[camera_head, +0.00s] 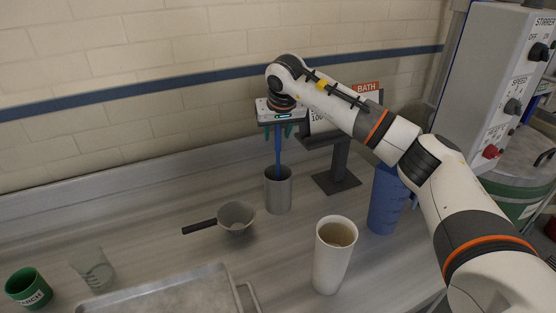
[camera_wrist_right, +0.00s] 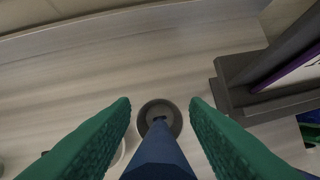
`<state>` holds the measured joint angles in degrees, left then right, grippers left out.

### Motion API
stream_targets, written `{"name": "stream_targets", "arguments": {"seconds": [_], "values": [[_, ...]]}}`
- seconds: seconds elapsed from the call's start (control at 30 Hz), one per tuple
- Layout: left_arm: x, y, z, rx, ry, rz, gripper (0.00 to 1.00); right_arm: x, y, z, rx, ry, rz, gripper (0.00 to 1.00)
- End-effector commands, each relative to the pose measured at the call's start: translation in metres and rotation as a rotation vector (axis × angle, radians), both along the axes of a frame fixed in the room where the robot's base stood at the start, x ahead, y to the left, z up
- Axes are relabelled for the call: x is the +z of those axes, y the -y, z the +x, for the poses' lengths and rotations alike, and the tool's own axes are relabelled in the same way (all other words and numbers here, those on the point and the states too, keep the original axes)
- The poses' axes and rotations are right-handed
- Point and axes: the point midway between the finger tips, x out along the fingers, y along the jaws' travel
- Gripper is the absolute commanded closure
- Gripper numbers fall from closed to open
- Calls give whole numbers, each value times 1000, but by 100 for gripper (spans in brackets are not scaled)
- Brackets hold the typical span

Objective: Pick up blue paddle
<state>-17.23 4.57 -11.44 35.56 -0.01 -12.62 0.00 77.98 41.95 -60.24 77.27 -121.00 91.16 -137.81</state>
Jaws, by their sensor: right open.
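The blue paddle (camera_head: 278,152) stands upright in a grey metal cylinder (camera_head: 278,192) on the counter. Its lower end is hidden inside the cylinder. My right gripper (camera_head: 278,132) is above the cylinder, pointing down at the paddle's upper part. In the right wrist view, the green fingers (camera_wrist_right: 160,115) are apart on either side of the blue shaft (camera_wrist_right: 158,150), with gaps showing at the fingertips. The cylinder's dark round opening (camera_wrist_right: 160,108) lies below between them. My left gripper is not in view.
A dark-handled ladle (camera_head: 236,216), a white cup of liquid (camera_head: 332,262) and a blue cup (camera_head: 387,205) stand nearby. A sign stand (camera_head: 336,181) is right of the cylinder. A metal tray (camera_head: 165,296), a clear beaker (camera_head: 92,268) and a green cup (camera_head: 28,288) are in front.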

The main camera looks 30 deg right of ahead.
Motion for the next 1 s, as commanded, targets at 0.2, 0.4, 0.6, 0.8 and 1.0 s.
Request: {"name": "stream_targets", "arguments": {"seconds": [0.2,0.4,0.6,0.8,1.0], "values": [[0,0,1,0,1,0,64,0,0,0,0,0,0,90],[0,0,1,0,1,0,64,0,0,0,0,0,0,100],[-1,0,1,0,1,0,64,1,0,0,0,1,0,100],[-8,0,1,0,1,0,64,25,0,1,-1,6,1,100],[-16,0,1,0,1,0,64,66,-1,1,0,5,1,100]]}}
